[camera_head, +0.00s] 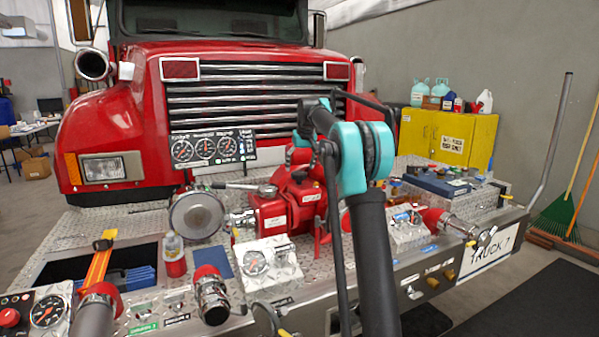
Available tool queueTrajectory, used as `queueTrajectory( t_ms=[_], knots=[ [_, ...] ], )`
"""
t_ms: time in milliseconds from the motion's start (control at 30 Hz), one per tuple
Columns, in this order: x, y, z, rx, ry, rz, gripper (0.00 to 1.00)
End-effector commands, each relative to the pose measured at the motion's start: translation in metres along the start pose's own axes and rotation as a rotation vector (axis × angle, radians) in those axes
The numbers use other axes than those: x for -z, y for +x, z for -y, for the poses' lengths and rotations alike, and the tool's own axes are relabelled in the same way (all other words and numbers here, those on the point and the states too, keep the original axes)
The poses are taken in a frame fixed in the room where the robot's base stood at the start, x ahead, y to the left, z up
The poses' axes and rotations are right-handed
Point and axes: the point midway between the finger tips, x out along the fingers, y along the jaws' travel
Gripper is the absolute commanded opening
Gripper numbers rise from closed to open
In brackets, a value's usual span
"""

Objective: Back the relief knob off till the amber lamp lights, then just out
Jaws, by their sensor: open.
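A red pump body (290,205) sits on the diamond-plate deck in the middle, partly covered by my arm. I cannot make out which part is the relief knob; the pump's upper right side is hidden behind my arm. A black panel (216,163) with several round gauges stands behind the pump. Small marks or lamps show at the panel's right end, but I cannot pick out a lit amber one. My arm rises from the bottom centre to teal joints in front of the pump. My gripper is not visible; arm links cover that area.
A large capped round fitting (196,214) stands left of the pump. A white-faced gauge box (268,262), a red-and-clear bottle (174,256) and red-collared fittings (211,296) crowd the front. Right of my arm are a valve block (404,232) and a blue case (438,184).

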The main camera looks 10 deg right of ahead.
Motion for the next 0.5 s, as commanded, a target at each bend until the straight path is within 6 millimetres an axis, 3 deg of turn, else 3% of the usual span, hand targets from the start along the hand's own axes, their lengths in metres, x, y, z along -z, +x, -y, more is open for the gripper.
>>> queueTrajectory(
  t_ms=[300,500],
  knots=[
    [0.000,-0.063,0.000,0.000,0.000,0.000,0.77],
    [0.000,-0.083,0.000,0.000,0.000,0.000,0.77]
  ],
)
